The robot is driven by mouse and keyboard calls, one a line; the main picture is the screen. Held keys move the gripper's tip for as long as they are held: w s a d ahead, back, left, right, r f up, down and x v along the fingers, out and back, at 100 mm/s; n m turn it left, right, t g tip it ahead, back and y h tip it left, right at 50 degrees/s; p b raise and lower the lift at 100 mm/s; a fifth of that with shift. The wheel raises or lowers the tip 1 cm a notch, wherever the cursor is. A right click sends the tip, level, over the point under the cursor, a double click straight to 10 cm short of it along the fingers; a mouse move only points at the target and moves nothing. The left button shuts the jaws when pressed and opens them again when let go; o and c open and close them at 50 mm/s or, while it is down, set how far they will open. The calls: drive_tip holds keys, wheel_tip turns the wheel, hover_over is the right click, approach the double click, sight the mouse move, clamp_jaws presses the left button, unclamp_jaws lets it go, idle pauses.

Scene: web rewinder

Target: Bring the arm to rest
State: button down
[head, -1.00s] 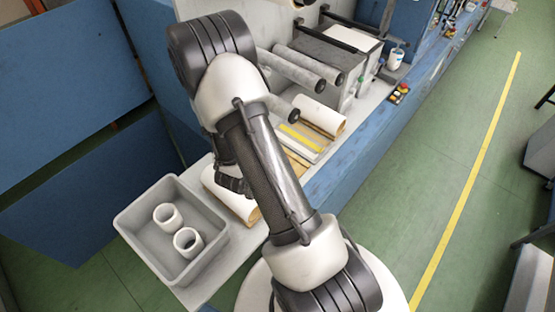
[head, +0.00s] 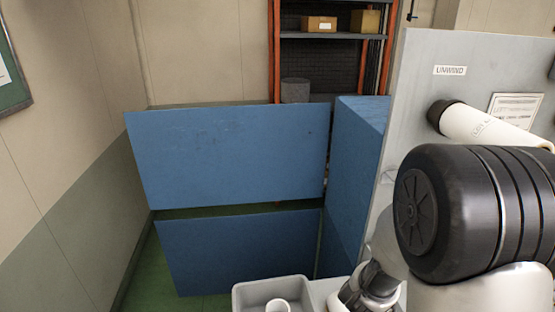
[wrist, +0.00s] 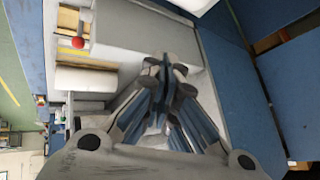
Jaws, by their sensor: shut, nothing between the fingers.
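My gripper (wrist: 165,75) shows in the wrist view with its two fingers together at the tips and nothing between them. It points toward a pale grey machine face. In the head view my arm fills the lower right, with a large black joint nearest the camera. The gripper's fingers cannot be made out there.
A grey bin (head: 250,292) with a white core (head: 278,306) stands at the bottom of the head view. Blue panels (head: 230,155) stand behind it. The unwind panel (head: 430,90) with a white roll (head: 490,130) is close to my arm. A shelf (head: 330,37) stands at the back.

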drive_tip(key=s+a+r+n+t+y+b, duration=0.1)
drive_tip(key=s+a+r+n+y+b, duration=0.1)
drive_tip(key=a+r+n+y+b, duration=0.3)
drive_tip(key=s+a+r+n+y+b, duration=0.1)
drive_tip(key=s+a+r+n, duration=0.1)
drive_tip(key=a, duration=0.6)
drive_tip(key=s+n+g+h+b, duration=0.1)
drive_tip(key=s+n+b, duration=0.4)
drive_tip(key=s, duration=1.2)
drive_tip(key=shift+s+d+r+n+g, duration=0.15)
drive_tip(key=shift+s+r+n+g, duration=0.3)
drive_tip(key=shift+n+g, duration=0.15)
drive_tip(key=shift+w, duration=0.1)
